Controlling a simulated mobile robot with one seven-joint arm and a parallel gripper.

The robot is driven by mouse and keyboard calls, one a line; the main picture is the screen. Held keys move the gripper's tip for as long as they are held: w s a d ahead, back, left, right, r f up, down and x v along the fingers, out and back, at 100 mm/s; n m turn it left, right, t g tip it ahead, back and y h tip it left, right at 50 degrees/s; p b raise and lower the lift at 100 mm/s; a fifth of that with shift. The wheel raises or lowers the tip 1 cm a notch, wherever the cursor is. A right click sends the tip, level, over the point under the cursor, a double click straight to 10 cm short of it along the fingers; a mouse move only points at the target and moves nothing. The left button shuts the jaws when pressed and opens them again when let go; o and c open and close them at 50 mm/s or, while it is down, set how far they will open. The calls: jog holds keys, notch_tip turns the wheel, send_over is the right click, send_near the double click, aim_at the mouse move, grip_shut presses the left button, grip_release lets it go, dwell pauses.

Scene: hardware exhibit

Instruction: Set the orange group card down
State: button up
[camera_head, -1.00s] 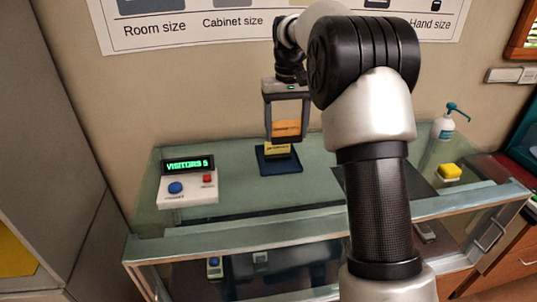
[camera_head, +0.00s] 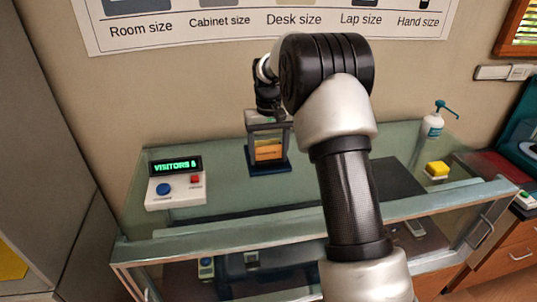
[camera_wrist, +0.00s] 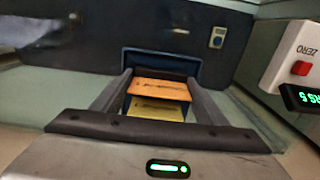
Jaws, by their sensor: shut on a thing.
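My gripper (camera_head: 268,143) is shut on the orange group card (camera_head: 268,152), low over the blue tray (camera_head: 271,168) on the glass counter. In the wrist view my gripper (camera_wrist: 160,80) has a finger at each side of the orange card (camera_wrist: 160,89). A yellow card (camera_wrist: 157,108) shows right beside it. The blue tray (camera_wrist: 160,61) is partly hidden behind the fingers. I cannot tell whether the orange card touches the tray or the yellow card.
A white visitor counter box (camera_head: 176,190) with blue and red buttons stands left on the glass counter (camera_head: 225,205). A yellow block (camera_head: 437,169) and a pump bottle (camera_head: 432,126) stand at the right. The wall is close behind.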

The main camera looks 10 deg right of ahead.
jog(key=shift+f, duration=0.15)
jog(key=shift+f, duration=0.15)
jog(key=o, duration=0.7)
jog(key=shift+o, duration=0.2)
